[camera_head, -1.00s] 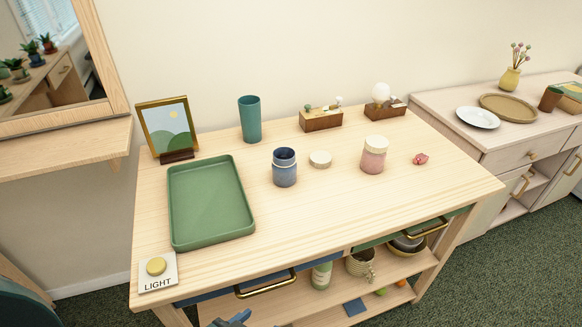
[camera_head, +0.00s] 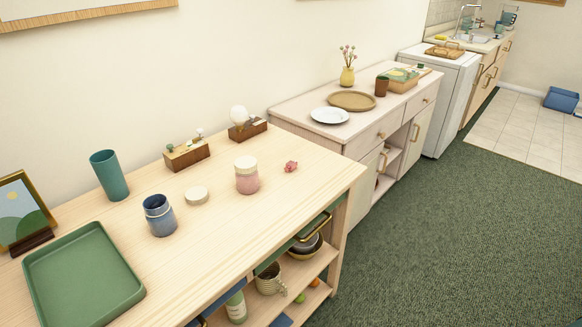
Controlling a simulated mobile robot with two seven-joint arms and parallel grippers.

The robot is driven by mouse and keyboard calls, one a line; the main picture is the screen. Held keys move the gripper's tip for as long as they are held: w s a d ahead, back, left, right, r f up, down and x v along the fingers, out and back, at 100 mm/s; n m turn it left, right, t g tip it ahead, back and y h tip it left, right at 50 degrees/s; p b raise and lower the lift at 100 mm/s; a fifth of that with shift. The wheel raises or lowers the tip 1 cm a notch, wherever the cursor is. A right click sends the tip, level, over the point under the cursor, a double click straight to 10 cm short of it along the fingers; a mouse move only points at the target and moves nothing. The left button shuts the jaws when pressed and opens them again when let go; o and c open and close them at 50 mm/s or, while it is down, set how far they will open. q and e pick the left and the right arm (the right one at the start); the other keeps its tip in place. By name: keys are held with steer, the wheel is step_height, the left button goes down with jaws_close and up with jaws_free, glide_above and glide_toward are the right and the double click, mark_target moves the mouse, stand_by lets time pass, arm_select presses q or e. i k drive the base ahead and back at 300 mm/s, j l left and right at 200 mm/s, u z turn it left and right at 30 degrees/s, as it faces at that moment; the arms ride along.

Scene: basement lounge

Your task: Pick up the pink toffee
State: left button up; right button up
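The pink toffee (camera_head: 290,167) is a small pink wrapped piece lying on the light wooden table (camera_head: 230,225), near its right end. It lies to the right of a pink jar (camera_head: 247,176) with a cream lid, apart from it. Nothing covers the toffee. Neither of my grippers shows in the head view.
A blue open jar (camera_head: 159,215), a round cream lid (camera_head: 196,196), a teal cup (camera_head: 109,175), two wooden boxes (camera_head: 187,157) (camera_head: 248,131) and a green tray (camera_head: 83,279) stand on the table. A sideboard (camera_head: 290,110) adjoins at the back right. Green carpet (camera_head: 450,230) is clear at right.

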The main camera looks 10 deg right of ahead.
mark_target(291, 166)
steer(key=i+l, duration=0.15)
steer(key=l, duration=0.25)
steer(key=i+l, duration=0.15)
steer(key=l, duration=0.2)
steer(key=i+l+u, duration=0.1)
steer(key=l, duration=0.3)
steer(key=i+l, duration=0.25)
steer(key=i+l+u, duration=0.1)
steer(key=l, duration=0.4)
